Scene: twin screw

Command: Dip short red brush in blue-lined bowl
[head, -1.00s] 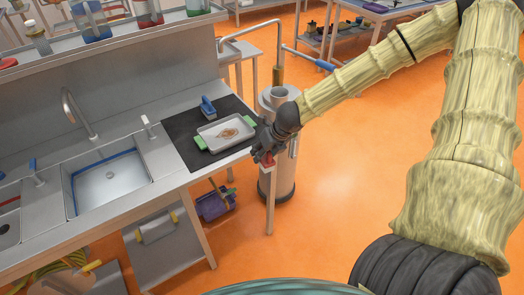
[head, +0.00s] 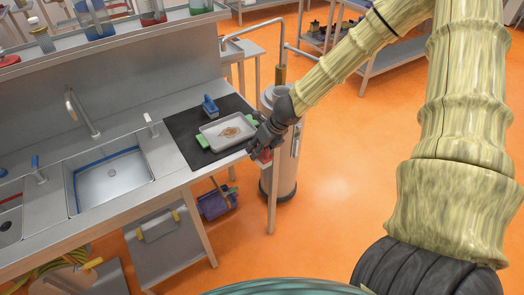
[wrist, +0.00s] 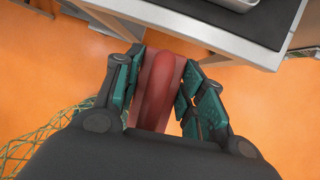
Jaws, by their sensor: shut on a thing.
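My gripper (head: 261,147) is at the right end of the counter, just beside its edge, with its fingers pointing down. In the wrist view my gripper (wrist: 161,88) is shut on a red brush (wrist: 163,86), with dark green fingers on either side of it. Only a small red part of the brush (head: 265,156) shows in the head view; its bristles cannot be made out. The blue-lined bowl is a square sink basin (head: 112,182) with a blue line around its rim, set in the counter well to the left of my gripper.
A tray with green handles (head: 212,133) and a blue brush (head: 210,105) lie on a black mat (head: 187,146) between gripper and basin. A faucet (head: 83,112) rises behind the basin. A red-lined basin (head: 10,228) is at far left. A grey cylinder (head: 288,165) stands behind my gripper.

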